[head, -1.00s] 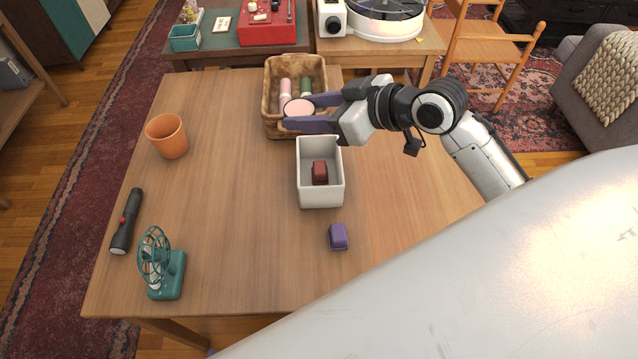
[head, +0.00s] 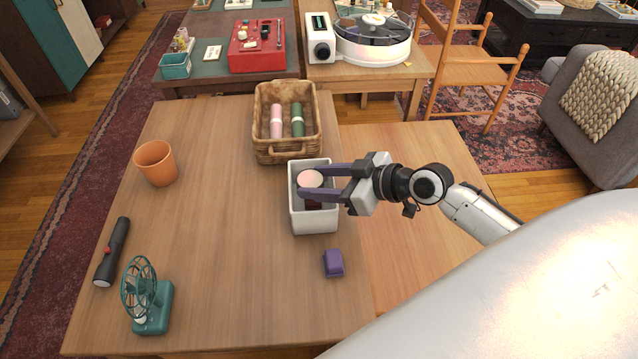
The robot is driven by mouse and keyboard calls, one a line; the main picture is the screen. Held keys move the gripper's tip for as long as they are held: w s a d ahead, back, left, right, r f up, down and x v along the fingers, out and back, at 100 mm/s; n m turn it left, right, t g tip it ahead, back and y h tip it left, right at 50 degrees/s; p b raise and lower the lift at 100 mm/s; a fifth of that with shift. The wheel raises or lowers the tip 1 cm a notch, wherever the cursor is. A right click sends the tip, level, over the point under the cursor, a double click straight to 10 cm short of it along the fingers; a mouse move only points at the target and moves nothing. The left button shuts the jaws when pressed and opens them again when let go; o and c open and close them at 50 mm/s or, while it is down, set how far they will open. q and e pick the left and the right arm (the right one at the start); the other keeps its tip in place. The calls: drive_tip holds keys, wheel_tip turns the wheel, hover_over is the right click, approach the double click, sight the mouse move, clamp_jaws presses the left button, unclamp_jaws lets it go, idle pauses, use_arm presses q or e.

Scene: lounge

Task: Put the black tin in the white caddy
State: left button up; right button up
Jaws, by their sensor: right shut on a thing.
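The white caddy (head: 315,222) stands on the wooden table, open at the top. A dark red block (head: 313,206) lies inside it, partly covered by my right gripper. My right gripper (head: 311,181) reaches in from the right and is shut on a round thing with a pale pink top (head: 309,177). It holds this thing over or within the caddy's far part; I cannot tell how deep. Its sides are mostly hidden. No clearly black tin shows in this view. My left gripper is not in view.
A wicker basket (head: 265,138) with a pink and a green cylinder stands just behind the caddy. A purple block (head: 333,263) lies in front of it. The table between is clear.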

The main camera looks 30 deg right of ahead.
drive_tip(key=shift+f, duration=0.2)
drive_tip(key=shift+f+b, duration=0.45)
drive_tip(key=shift+f, duration=0.15)
drive_tip(key=o, duration=0.7)
drive_tip(key=shift+s+f, duration=0.1)
drive_tip(key=shift+o, duration=0.7)
drive_tip(key=shift+f, duration=0.1)
